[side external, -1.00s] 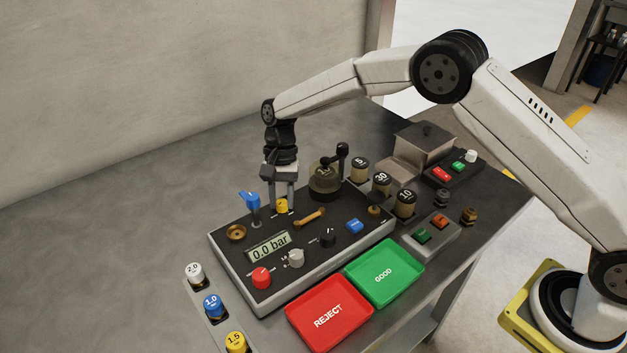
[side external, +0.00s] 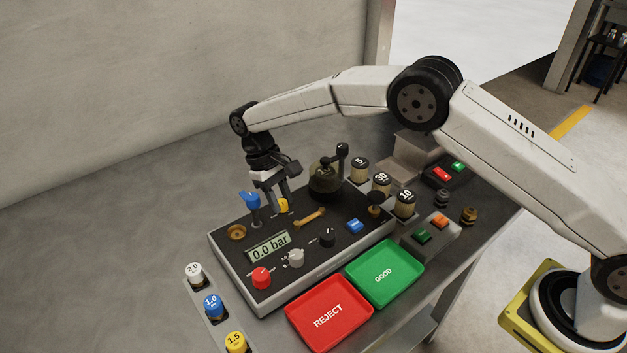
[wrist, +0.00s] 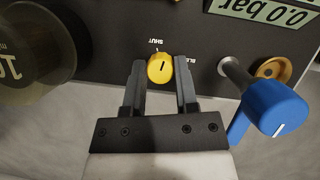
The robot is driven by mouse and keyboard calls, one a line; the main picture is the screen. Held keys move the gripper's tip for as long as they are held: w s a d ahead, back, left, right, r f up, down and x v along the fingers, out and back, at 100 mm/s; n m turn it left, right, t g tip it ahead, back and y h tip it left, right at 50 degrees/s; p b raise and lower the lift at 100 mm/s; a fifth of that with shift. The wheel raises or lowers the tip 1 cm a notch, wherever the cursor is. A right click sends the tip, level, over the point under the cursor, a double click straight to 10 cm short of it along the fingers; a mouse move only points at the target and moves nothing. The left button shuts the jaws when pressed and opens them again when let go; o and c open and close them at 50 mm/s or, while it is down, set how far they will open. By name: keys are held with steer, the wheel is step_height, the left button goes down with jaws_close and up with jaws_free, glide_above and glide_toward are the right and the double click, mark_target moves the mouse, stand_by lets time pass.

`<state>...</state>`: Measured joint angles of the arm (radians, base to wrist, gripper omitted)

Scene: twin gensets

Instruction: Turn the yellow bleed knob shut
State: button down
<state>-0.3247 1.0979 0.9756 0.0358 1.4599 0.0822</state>
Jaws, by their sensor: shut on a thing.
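The yellow bleed knob (wrist: 160,69) sits between my two fingertips in the wrist view. Its dark pointer line runs roughly toward the SHUT label (wrist: 155,42); the BLEED label (wrist: 194,63) lies to its right, partly readable. My gripper (wrist: 160,82) is shut on the knob, one finger on each side. In the side view, my gripper (side external: 283,203) reaches down at a tilt to the back of the dark panel, and the yellow knob (side external: 283,205) shows partly behind the fingers.
A blue lever (side external: 250,200) stands close left of my gripper. A dark-handled round unit (side external: 325,178) stands close right. The panel display (side external: 269,246) reads 0.0 bar. Red (side external: 328,315) and green (side external: 384,274) trays lie in front.

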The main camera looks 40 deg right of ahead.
mark_target(269, 206)
steer(key=n+h, duration=0.1)
steer(key=n, duration=0.3)
steer(key=shift+a+n+t+h, duration=0.1)
steer(key=shift+n+t+h, duration=0.3)
steer(key=shift+c, duration=1.9)
jaws_free()
steer(key=shift+r, duration=0.1)
steer(key=v, duration=0.7)
steer(key=shift+r, duration=0.25)
steer(key=shift+w, duration=0.1)
